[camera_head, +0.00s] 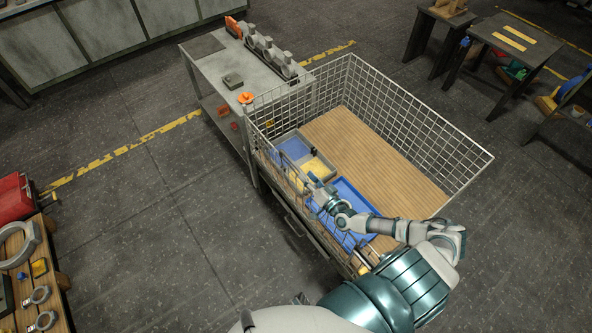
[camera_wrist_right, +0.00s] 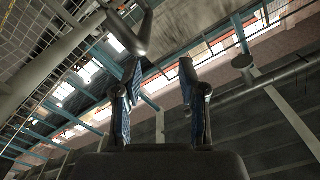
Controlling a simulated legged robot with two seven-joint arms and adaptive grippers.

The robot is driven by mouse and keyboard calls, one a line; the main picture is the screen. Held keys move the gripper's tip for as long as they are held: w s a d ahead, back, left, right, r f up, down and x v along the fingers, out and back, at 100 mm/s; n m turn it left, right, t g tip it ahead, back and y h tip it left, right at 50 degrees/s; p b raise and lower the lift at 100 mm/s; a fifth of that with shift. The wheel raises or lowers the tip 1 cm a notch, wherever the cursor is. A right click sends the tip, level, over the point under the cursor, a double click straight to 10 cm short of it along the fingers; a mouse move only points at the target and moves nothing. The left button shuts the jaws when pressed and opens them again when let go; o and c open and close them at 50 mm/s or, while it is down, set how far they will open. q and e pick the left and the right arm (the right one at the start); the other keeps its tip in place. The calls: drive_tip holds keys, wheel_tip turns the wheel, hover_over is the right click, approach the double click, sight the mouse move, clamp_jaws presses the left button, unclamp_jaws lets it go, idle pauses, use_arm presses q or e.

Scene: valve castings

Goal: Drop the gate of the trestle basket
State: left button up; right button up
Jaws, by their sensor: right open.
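The trestle basket (camera_head: 425,128) has tall wire mesh on its back and right sides and a wooden floor (camera_head: 375,150). Its near side, towards me, shows low rails and no tall mesh that I can make out; whether this is the gate, and how it stands, I cannot tell. My right gripper (camera_head: 313,183) is over the near left part of the basket, by the blue tray. In the right wrist view its two fingers (camera_wrist_right: 160,88) are apart with nothing between them. A grey bar with a rounded end (camera_wrist_right: 75,55) and wire mesh show beside them. My left gripper is not seen.
A blue tray (camera_head: 352,197) and a grey divided bin (camera_head: 301,150) with blue and yellow parts are in the basket. A grey bench (camera_head: 215,72) with castings adjoins its left. A wooden bench (camera_head: 50,290) stands at lower left. Floor left of the basket is clear.

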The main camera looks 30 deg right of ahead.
sight(297, 166)
wheel_tip(297, 166, down, 3)
drive_tip(key=shift+b, duration=0.3)
drive_tip(key=w, duration=0.7)
drive_tip(key=shift+w+d, duration=0.15)
drive_tip(key=shift+w, duration=0.1)
drive_tip(key=shift+a+r, duration=0.1)
drive_tip(key=shift+a, duration=0.2)
clamp_jaws()
drive_tip(key=shift+d, duration=0.15)
